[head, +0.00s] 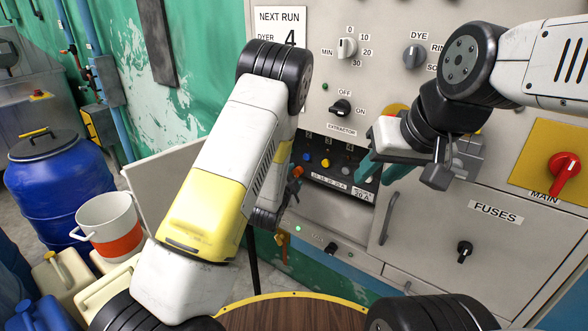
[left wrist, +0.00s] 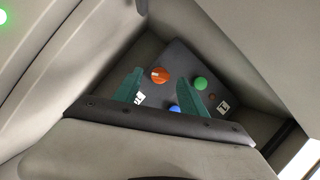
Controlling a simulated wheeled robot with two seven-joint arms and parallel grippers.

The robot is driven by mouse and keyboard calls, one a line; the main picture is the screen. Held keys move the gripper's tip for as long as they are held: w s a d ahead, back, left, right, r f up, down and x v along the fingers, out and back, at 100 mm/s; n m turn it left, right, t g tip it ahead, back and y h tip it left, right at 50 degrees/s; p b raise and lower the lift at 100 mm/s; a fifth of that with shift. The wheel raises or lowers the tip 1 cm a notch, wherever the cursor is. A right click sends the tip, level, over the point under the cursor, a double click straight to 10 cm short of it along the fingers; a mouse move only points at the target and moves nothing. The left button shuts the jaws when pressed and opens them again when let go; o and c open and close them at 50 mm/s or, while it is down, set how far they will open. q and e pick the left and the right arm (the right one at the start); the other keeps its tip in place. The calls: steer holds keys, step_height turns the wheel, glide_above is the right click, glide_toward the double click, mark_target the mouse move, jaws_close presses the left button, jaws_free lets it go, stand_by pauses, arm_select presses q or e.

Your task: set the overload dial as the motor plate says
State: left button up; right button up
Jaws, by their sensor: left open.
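The overload panel is a dark recessed box (head: 345,166) in the machine front, with small coloured knobs, a scale strip reading about 10 15 20 25 A (head: 330,182) and a plate reading 20 A (head: 362,194). Which knob is the overload dial I cannot tell. My left gripper (head: 290,192) is mostly hidden behind my left forearm, at the box's left side. In the left wrist view its two teal fingers (left wrist: 158,98) are apart, over a dark face with an orange knob (left wrist: 161,75), a green one (left wrist: 200,83) and a blue one (left wrist: 174,108). My right gripper (head: 383,172) has its teal fingers apart before the box's right side.
A selector switch (head: 340,107) and rotary knobs are above the box. The fuses door (head: 470,235) and red main switch (head: 564,167) are at the right. A blue drum (head: 60,180), a white-and-orange bucket (head: 108,225) and canisters stand left. A round wooden top (head: 290,315) lies in front.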

arm_select(q)
steer(key=shift+w+d+f, duration=0.1)
steer(key=shift+w, duration=0.4)
steer(key=shift+c, duration=0.4)
jaws_close()
steer(key=n, duration=0.1)
steer(key=n+g, duration=0.1)
steer(key=n+h, duration=0.1)
steer(key=shift+w+a+r+g, duration=0.15)
steer(key=shift+a+r+g, duration=0.1)
steer(key=shift+g, duration=0.15)
steer(key=n+g, duration=0.1)
steer(key=n, duration=0.1)
steer(key=n+h, duration=0.1)
steer(key=shift+a+n+g+h, duration=0.1)
steer(key=shift+n+g+h, duration=0.2)
steer(key=shift+n+g, duration=0.1)
